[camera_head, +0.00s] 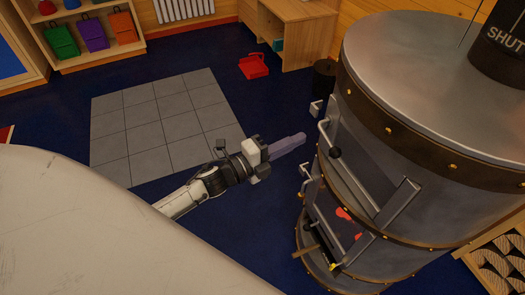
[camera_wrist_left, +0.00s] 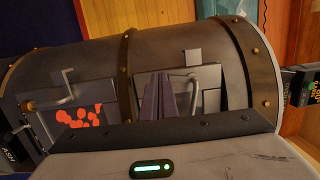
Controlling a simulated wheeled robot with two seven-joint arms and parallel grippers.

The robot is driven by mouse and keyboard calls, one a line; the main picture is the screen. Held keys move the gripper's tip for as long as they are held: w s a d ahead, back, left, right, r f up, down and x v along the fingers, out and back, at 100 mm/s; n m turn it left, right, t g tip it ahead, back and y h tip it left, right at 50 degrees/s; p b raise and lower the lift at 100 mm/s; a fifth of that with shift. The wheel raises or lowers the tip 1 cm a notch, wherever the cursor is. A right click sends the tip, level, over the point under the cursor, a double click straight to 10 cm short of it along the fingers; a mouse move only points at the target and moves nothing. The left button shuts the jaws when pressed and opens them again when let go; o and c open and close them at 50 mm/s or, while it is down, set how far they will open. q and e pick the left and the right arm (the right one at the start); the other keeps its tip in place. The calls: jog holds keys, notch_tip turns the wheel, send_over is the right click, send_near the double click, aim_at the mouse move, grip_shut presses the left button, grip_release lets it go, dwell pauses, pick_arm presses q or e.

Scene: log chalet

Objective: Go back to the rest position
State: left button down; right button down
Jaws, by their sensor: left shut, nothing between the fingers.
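My left gripper (camera_head: 290,144) reaches in from the left in the head view, with its fingers pointing at the stove. Its fingers are shut together and hold nothing. In the left wrist view the fingers (camera_wrist_left: 157,98) appear in front of the upper stove door. The metal stove (camera_head: 440,125) is a large upright cylinder with riveted bands on the right. A gap seems to lie between the fingertips and the stove. My right gripper is not in view.
The stove's lower door (camera_head: 330,222) shows red glowing patches. A grey tiled floor patch (camera_head: 160,120) lies left of the arm. A red object (camera_head: 253,67) sits on the blue floor near a wooden desk (camera_head: 300,30). A shelf (camera_head: 130,45) holds coloured bags. A patterned wood rack (camera_head: 500,262) stands lower right.

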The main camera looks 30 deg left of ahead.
pick_arm(q)
jog(key=a+v, duration=0.1)
jog(key=v, duration=0.8)
jog(key=shift+w, duration=0.25)
jog(key=shift+f, duration=0.1)
jog(key=s+d+f+n+g+y, duration=0.2)
jog(key=s+d+f+n+g, duration=0.1)
jog(key=s+d+f+n, duration=0.2)
jog(key=s+d+f+n+g+y, duration=0.3)
jog(key=s+f+n, duration=0.6)
jog(key=n, duration=0.7)
jog(key=s+d+g, duration=0.1)
jog(key=s+d, duration=0.1)
jog(key=s, duration=0.1)
jog(key=shift+s+f+g+p, duration=0.25)
jog(key=shift+s+g+p, duration=0.05)
jog(key=shift+s+p, duration=0.1)
jog(key=shift+w+d, duration=0.1)
jog(key=shift+d, duration=0.05)
